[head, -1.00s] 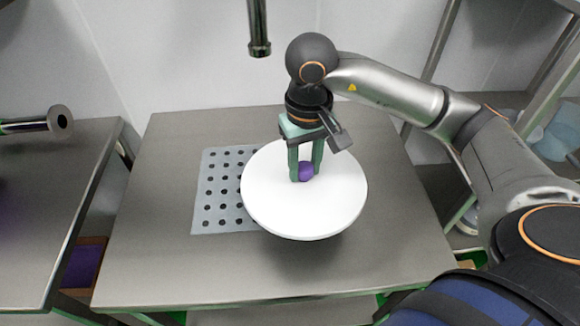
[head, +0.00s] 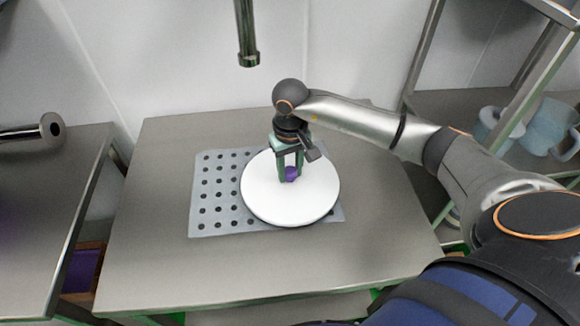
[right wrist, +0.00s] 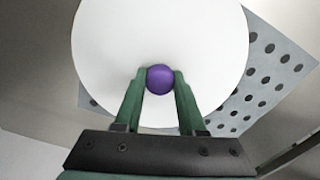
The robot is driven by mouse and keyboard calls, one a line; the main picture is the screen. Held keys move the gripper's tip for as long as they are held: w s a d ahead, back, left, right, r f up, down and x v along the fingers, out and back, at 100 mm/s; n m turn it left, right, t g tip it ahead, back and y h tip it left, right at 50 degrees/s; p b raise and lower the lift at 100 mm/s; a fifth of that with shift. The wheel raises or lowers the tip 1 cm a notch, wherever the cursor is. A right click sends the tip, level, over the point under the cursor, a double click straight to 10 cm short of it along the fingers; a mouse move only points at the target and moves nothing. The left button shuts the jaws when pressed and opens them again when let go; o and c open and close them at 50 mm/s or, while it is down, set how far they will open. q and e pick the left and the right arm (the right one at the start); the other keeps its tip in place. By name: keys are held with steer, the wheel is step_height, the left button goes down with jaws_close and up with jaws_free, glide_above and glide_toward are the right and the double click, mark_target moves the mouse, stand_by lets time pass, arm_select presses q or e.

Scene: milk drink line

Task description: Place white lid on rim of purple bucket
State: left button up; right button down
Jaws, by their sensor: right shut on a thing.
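The white lid (head: 290,205) is a wide round disc with a purple knob (head: 292,174). My right gripper (head: 290,178) is shut on the knob from above. The right wrist view also shows the knob (right wrist: 160,81) between my two green fingers, with the white lid (right wrist: 160,35) around it. The lid is over the grey perforated mat (head: 212,228); I cannot tell whether it touches it. I see no purple bucket for certain. My left gripper is not in view.
The mat lies on a steel table (head: 160,270) with free room at left and front. A metal spout (head: 248,58) hangs behind. Another steel table (head: 40,200) stands at left, with a purple thing (head: 84,270) low beside it. Pale blue jugs (head: 548,128) stand on the right shelf.

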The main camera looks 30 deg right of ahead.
steer(key=c, duration=0.9)
jaws_free()
steer(key=shift+f, duration=0.15)
steer(key=o, duration=0.4)
